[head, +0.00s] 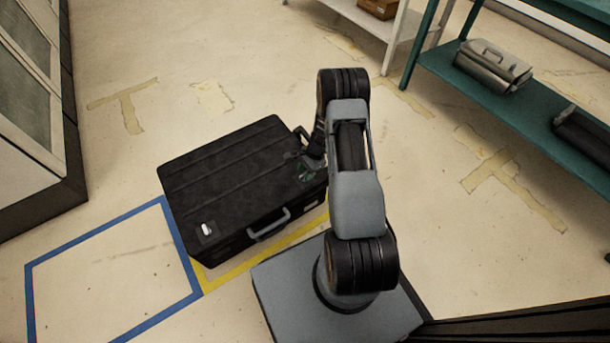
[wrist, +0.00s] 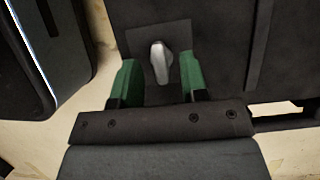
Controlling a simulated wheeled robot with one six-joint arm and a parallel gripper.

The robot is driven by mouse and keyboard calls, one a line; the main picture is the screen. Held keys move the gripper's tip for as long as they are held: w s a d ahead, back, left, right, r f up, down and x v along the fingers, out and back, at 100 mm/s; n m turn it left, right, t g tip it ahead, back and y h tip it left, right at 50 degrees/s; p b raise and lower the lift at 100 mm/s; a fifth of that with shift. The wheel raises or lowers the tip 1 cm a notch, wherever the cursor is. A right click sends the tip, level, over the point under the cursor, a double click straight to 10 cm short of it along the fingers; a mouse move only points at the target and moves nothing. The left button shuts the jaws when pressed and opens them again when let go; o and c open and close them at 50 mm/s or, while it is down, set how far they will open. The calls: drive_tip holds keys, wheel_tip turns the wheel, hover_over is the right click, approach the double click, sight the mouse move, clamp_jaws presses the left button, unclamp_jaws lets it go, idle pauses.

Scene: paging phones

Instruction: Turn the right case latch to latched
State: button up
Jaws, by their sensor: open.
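A black case (head: 235,175) lies flat on the floor in the head view, its grey handle (head: 268,226) facing me. The right case latch (wrist: 160,62) is a small pale lever on a dark square plate, pointing roughly up and down in the wrist view. My gripper (wrist: 158,66) is open, with one green finger on each side of the lever. Gaps show between the fingers and the lever. In the head view my gripper (head: 308,172) is over the case's right front corner and hides most of this latch. The left latch (head: 207,229) shows as a white lever.
A blue taped rectangle (head: 185,262) on the floor is empty at left. Yellow tape (head: 215,280) runs along the case's front. A teal shelf (head: 440,70) with a grey case (head: 493,65) stands at upper right. A cabinet (head: 30,100) stands at left.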

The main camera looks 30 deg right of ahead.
drive_tip(key=shift+a+f, duration=0.2)
drive_tip(key=shift+f, duration=0.2)
drive_tip(key=shift+c, duration=0.3)
clamp_jaws()
